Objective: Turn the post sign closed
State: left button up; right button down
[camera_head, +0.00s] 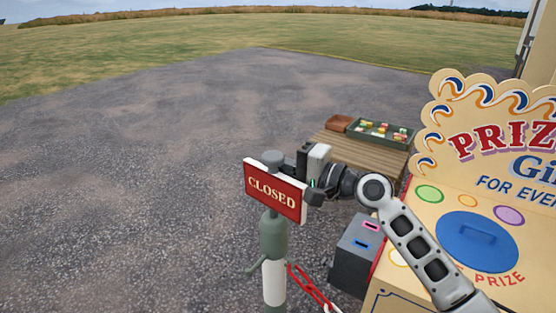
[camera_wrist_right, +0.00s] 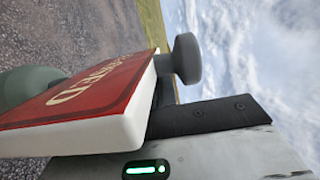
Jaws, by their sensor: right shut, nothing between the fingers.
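The post sign (camera_head: 272,192) is a red board with a white edge, and its face reading "CLOSED" is turned toward my head camera. It sits on a green and white post (camera_head: 273,240) with a grey cap on top. In the right wrist view the sign (camera_wrist_right: 85,100) shows sideways and close up, with its white end edge near the dark finger. My right gripper (camera_head: 314,192) is shut and empty at the sign's right end; whether it touches the board I cannot tell. My left gripper is not in view.
A wooden table (camera_head: 360,150) behind holds a sweets tray (camera_head: 398,145). The paving at left is clear.

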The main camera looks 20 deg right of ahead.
jog(key=shift+s+a+r, duration=0.1)
jog(key=shift+a+r, duration=0.1)
jog(key=shift+a, duration=0.15)
jog(key=shift+f, duration=0.15)
jog(key=s+d+b, duration=0.5)
jog(key=d, duration=0.6)
jog(key=s+a+f+n+g+h+p, duration=0.1)
jog(key=s+a+f+n+h, duration=0.15)
jog(key=f, duration=0.85)
jog(key=s+a+f+n+g+h, duration=0.1)
jog(key=s+a+f+n+h, duration=0.2)
jog(key=f, duration=0.7)
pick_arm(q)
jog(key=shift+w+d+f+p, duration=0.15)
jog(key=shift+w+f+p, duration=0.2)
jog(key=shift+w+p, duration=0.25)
pick_arm(e)
jog(key=s+a+f+n+h, duration=0.1)
jog(key=s+a+f+n, duration=0.2)
jog(key=s, duration=0.4)
jog(key=s+a+f+n+h, duration=0.2)
jog(key=s+a+f+n, duration=0.1)
jog(key=s, duration=0.4)
notch_tip(320, 180, down, 2)
jog(key=shift+a+f, duration=0.2)
jog(key=shift+a, duration=0.55)
